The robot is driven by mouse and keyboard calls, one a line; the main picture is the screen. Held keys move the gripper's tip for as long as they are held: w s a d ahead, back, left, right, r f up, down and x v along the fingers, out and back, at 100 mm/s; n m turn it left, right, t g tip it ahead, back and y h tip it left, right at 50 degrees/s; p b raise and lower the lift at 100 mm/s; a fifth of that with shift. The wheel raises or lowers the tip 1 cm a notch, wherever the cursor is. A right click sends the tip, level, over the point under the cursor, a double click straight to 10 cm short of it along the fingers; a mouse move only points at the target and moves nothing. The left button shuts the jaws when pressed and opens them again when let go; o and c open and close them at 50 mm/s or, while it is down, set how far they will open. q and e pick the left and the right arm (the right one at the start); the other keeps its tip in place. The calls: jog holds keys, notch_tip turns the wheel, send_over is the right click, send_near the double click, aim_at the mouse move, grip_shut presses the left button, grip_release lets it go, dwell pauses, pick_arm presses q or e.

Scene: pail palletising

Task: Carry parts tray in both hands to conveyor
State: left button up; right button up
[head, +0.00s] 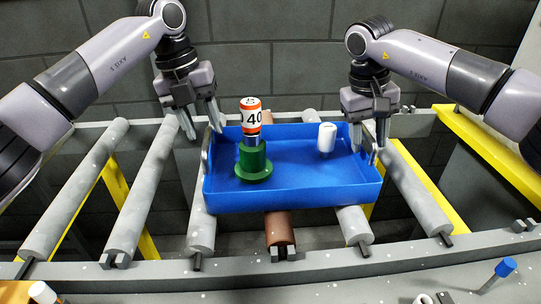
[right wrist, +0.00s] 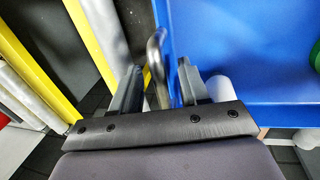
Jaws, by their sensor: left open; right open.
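The blue parts tray (head: 300,195) rests on the rollers. My right gripper (head: 370,147) is open at the tray's right end. In the right wrist view, its fingers (right wrist: 157,88) stand on either side of the metal handle (right wrist: 157,58), with the blue tray (right wrist: 220,40) to the right.
The conveyor's grey rollers (head: 150,185) and one brown roller (head: 279,229) have open gaps between them. Yellow bars (head: 485,150) run below and beside them. The grey front rail (head: 170,275) carries small parts, including a blue-capped one (head: 505,267). A grey block wall (head: 270,65) stands behind.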

jog(key=shift+r, duration=0.2)
pick_arm(q)
notch_tip(320, 180, up, 9)
jog(key=a, duration=0.1)
jog(key=shift+a+f, duration=0.15)
jog(key=shift+a, duration=0.2)
pick_arm(e)
notch_tip(320, 180, up, 11)
jog(key=a, duration=0.2)
jog(key=shift+a+r, duration=0.15)
jog(key=shift+r, duration=0.05)
pick_arm(q)
jog(key=shift+s, duration=0.15)
pick_arm(e)
jog(key=shift+s, duration=0.2)
